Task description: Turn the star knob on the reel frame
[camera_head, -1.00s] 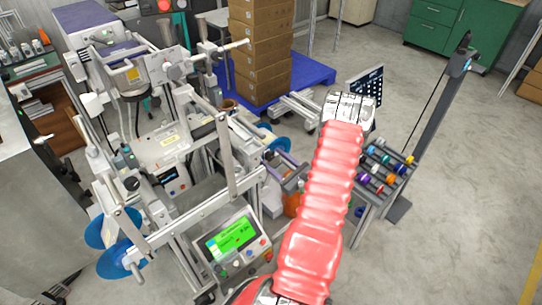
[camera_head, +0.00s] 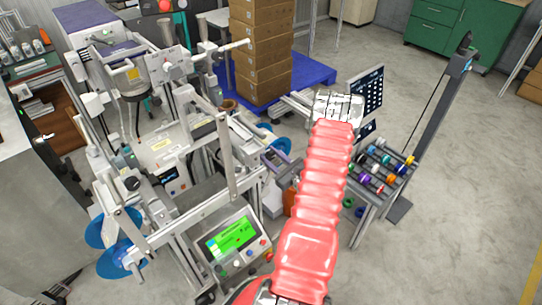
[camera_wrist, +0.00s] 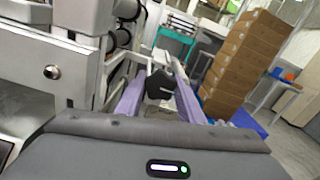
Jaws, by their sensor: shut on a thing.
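The star knob (camera_wrist: 160,85) is a dark, lobed piece in the middle of the wrist view. It sits between the two purple fingers of my gripper (camera_wrist: 157,92), which are shut on it. A light metal part of the reel frame (camera_wrist: 160,57) shows just behind the knob. In the head view my gripper (camera_head: 277,154) is at the right side of the grey reel frame (camera_head: 185,228), partly hidden by my red-sleeved arm. The knob itself cannot be made out there.
A control box with a green screen (camera_head: 232,238) stands at the frame's front. Stacked cartons (camera_head: 262,55) rest on a blue pallet (camera_head: 312,70) behind. A rack of coloured spools (camera_head: 385,165) stands to the right. Open floor lies at far right.

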